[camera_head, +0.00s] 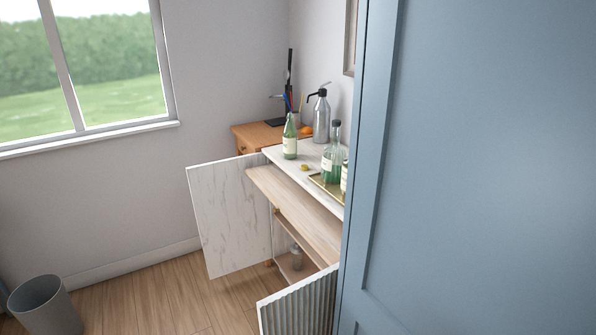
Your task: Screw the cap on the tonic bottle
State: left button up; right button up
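A green bottle with a pale label (290,139) stands upright near the left end of the marble cabinet top (280,153). It looks like the tonic bottle; its mouth is too small to tell whether it is bare. A small yellow-gold thing (304,167) lies on the top in front of it; I cannot tell whether it is the cap. Another green-glass bottle with a dark top (327,166) stands on a gold-edged tray (324,186) to the right. Neither of my grippers is in view.
A large blue panel (480,170) fills the right side and hides part of the cabinet. The cabinet doors (231,215) stand open. A silver siphon (321,118) stands behind the bottles. A grey bin (45,305) stands at lower left; the wooden floor between is clear.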

aim_at(289, 140)
jog(key=l, duration=0.2)
jog(key=i+j+z, duration=0.1)
jog(key=j, duration=0.5)
jog(key=i+j+z, duration=0.1)
jog(key=j, duration=0.5)
jog(key=i+j+z, duration=0.1)
jog(key=j, duration=0.55)
jog(key=i+j+z, duration=0.1)
jog(key=j, duration=0.25)
jog(key=i+j, duration=0.35)
jog(key=i+j+z, duration=0.15)
jog(key=i+j, duration=0.25)
jog(key=j, duration=0.3)
jog(key=i+j+z, duration=0.15)
jog(key=j, duration=0.2)
jog(key=i+j+z, duration=0.1)
jog(key=j, duration=0.3)
jog(key=i+j, duration=0.25)
jog(key=j, duration=0.15)
jog(key=l+z, duration=0.05)
